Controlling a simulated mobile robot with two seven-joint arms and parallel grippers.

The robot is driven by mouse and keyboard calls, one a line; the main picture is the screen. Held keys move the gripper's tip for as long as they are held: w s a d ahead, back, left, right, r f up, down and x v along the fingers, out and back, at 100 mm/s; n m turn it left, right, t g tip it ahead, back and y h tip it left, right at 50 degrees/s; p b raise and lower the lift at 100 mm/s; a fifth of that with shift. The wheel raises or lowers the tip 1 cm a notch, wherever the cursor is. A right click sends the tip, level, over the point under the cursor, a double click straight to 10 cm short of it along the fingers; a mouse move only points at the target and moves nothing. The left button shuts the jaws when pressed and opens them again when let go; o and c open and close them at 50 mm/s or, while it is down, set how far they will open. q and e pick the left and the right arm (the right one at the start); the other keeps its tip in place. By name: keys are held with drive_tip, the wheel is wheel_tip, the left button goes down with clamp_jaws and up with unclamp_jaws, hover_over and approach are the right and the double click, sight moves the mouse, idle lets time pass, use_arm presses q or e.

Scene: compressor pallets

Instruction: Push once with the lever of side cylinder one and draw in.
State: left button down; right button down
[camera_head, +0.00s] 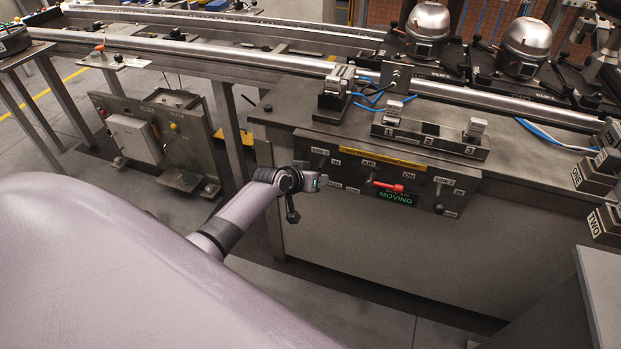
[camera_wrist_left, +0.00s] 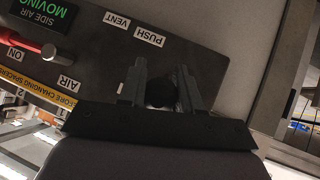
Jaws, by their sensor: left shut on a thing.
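The dark control panel (camera_head: 350,175) is on the front of the steel bench. My left gripper (camera_head: 318,182) is at its left end, below the side one label. In the left wrist view my left gripper (camera_wrist_left: 160,88) is shut on the round black knob (camera_wrist_left: 160,94) of the side one lever, near the PUSH and VENT labels. The gripper hides most of this lever. A small display (camera_head: 396,198) reads MOVING in green. My right gripper is in neither view.
A red air handle (camera_head: 386,186) sits mid-panel near the ON label. The side two lever (camera_head: 438,207) hangs at the panel's right. Spacer blocks (camera_head: 595,172) marked ONE and TWO stand at the right. Two metal domes (camera_head: 527,45) stand behind the rail.

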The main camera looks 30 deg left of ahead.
use_arm(q)
drive_tip(key=shift+r+g+p, duration=0.35)
drive_tip(key=shift+g+p, duration=0.15)
drive_tip(key=shift+w+a+g+p, duration=0.1)
drive_tip(key=shift+g+p, duration=0.2)
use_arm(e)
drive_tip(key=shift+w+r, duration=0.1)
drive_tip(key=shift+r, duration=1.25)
use_arm(q)
drive_tip(key=c, duration=0.8)
unclamp_jaws()
drive_tip(key=p+v, duration=0.2)
drive_tip(key=v, duration=0.5)
drive_tip(key=shift+r, duration=0.1)
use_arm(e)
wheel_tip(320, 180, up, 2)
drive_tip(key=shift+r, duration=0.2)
